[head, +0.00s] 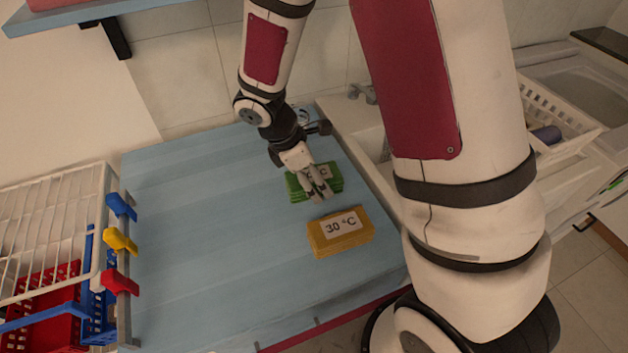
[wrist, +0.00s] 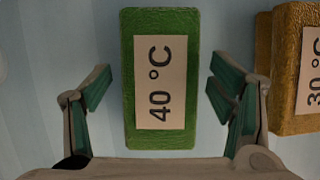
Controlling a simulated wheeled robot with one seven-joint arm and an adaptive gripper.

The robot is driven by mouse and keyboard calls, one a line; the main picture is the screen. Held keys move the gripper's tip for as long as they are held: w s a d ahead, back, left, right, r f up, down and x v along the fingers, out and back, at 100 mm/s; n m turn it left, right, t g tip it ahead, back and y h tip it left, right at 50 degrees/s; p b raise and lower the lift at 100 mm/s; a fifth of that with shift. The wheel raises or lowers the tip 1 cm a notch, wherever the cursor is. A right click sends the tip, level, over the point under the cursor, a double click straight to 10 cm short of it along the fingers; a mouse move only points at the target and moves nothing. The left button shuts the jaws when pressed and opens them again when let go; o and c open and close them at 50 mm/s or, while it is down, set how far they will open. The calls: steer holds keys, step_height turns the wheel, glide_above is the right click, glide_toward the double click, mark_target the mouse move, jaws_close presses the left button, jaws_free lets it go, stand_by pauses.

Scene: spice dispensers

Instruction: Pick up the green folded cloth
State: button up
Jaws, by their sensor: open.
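The green folded cloth (head: 296,188) lies on the blue table, partly hidden by my gripper in the head view. In the wrist view the green cloth (wrist: 160,138) shows from above, upright in the picture, with a "40 °C" label on it. My gripper (head: 318,194) is over the cloth, pointing down. In the wrist view my gripper's fingers (wrist: 160,92) are open, one on each side of the cloth, with a gap to it on both sides. The height of the fingertips over the table is hard to tell.
A yellow folded cloth (head: 341,243) labelled "30 °C" lies close beside the green one; it also shows at the right of the wrist view (wrist: 285,70), near the right finger. A white wire rack (head: 60,215) stands left. The left of the blue table (head: 200,230) is clear.

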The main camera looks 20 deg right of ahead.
steer(key=c, duration=1.3)
